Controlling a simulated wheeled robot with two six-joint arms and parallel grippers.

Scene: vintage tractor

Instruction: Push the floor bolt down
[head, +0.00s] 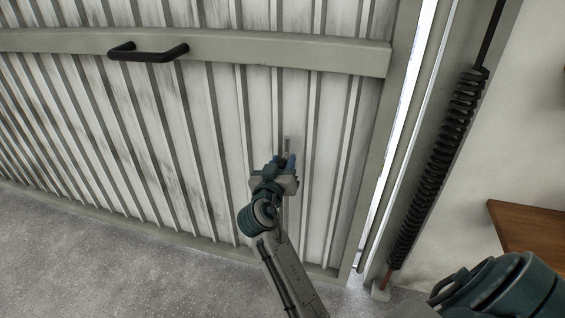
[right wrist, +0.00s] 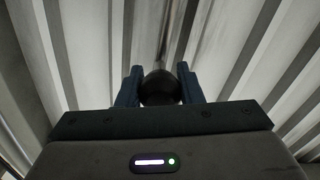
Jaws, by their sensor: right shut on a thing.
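The floor bolt (head: 287,142) is a slim upright metal rod on the corrugated door (head: 215,140). Its upper end shows just above my right gripper (head: 286,162) in the head view, and the arm hides most of the rest. In the right wrist view, a dark round knob (right wrist: 160,87) sits between the two blue fingers of my right gripper (right wrist: 160,88), which is shut on it. The bolt's rod (right wrist: 163,50) runs up the door behind the knob. The bolt's lower end and the floor beneath it cannot be made out. My left gripper is not in view.
A black handle (head: 148,55) is on the door's grey crossbar (head: 300,52). A long coil spring (head: 440,160) stands at the right of the door. A wooden surface (head: 530,225) is at the right edge. The speckled floor (head: 120,262) at the left is clear.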

